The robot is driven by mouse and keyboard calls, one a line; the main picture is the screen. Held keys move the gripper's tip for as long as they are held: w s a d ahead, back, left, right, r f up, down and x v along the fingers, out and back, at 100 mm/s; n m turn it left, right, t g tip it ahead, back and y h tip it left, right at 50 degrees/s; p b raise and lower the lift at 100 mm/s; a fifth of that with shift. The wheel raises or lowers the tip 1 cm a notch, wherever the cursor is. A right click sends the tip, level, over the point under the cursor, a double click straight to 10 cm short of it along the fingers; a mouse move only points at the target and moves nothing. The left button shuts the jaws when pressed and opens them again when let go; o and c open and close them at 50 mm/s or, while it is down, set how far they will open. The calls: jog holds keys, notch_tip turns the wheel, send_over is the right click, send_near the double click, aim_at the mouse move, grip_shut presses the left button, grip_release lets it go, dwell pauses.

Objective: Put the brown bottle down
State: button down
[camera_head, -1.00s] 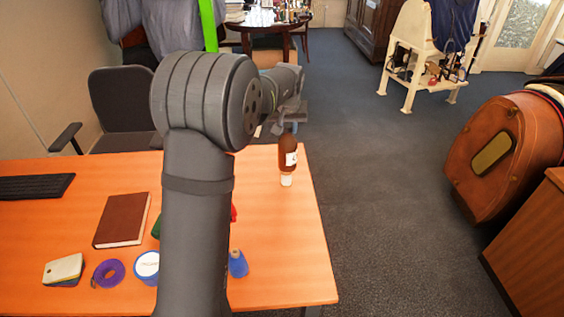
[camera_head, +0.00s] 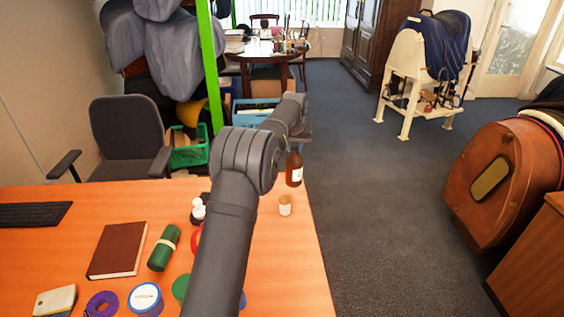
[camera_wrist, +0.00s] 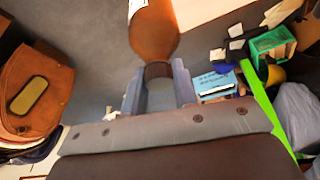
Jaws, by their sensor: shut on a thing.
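The brown bottle (camera_head: 294,172) has a white label and hangs roughly upright near the far right corner of the orange table (camera_head: 262,280) in the head view. Whether it is above the tabletop or just past its edge is hard to tell. My gripper (camera_wrist: 157,84) is shut on the bottle's neck. The wrist view shows the bottle (camera_wrist: 153,38) between the two fingers, with grey floor around it. In the head view my arm partly hides the gripper.
A small cream-topped jar (camera_head: 285,206) stands nearest the bottle on the table. The right strip of tabletop is clear.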

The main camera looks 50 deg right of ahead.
jog(key=w+f, duration=0.5)
jog(key=f, duration=0.2)
jog(key=shift+w+f, duration=0.2)
jog(key=shift+w, duration=0.2)
jog(key=shift+f, duration=0.1)
jog(key=c, duration=1.1)
grip_release()
jog(key=shift+f, duration=0.1)
jog(key=shift+c, duration=0.2)
jog(key=v, duration=1.2)
